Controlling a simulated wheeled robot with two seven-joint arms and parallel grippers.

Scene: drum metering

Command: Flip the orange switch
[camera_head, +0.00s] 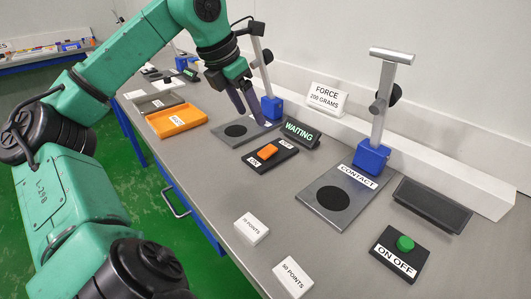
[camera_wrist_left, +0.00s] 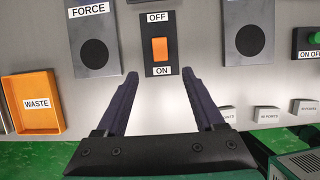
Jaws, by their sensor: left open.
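The orange switch (camera_head: 267,151) is a small rocker on a black plate (camera_head: 284,158) on the grey bench. In the left wrist view the orange switch (camera_wrist_left: 159,49) sits between the OFF label above and the ON label below. I cannot tell which way it is tipped. My left gripper (camera_head: 253,115) is open, with dark purple fingers above the bench and behind the switch in the head view. In the left wrist view the left gripper (camera_wrist_left: 160,74) has its two tips spread on either side of the switch's line, with nothing between them. My right gripper is not in view.
A WAITING display (camera_head: 300,132) stands beside the switch plate. The FORCE plate (camera_wrist_left: 95,52) and the CONTACT plate (camera_head: 338,195) flank it, with blue-based stands behind. An orange WASTE tray (camera_head: 178,121), POINTS blocks (camera_head: 251,228) and a green button (camera_head: 405,243) are also on the bench.

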